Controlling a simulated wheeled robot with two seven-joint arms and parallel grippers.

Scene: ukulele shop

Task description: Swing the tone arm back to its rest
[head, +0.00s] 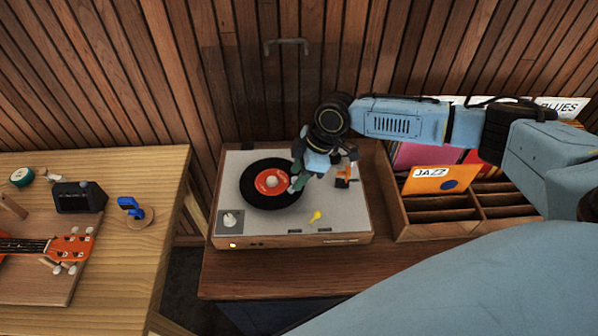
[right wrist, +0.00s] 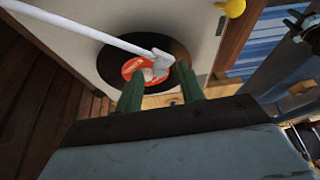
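The record player (head: 230,170) stands on a wooden cabinet, with a black record (head: 255,193) with an orange label on its platter. My right gripper (head: 297,184) is low over the record's right side. In the right wrist view, the white tone arm (right wrist: 92,33) comes in from the upper left, and its head (right wrist: 160,61) lies over the record between the green fingertips of my right gripper (right wrist: 159,75). The fingers are apart, with gaps beside the head. In the head view my gripper hides most of the tone arm. An orange part (head: 342,182) shows right of my gripper. My left gripper is out of view.
A yellow lever (head: 316,216) stands at the deck's front right, and a grey knob (head: 230,219) at its front left. A wooden record crate (head: 410,222) with sleeves is close on the right. A workbench (head: 130,250) with an orange ukulele (head: 70,248) is on the left.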

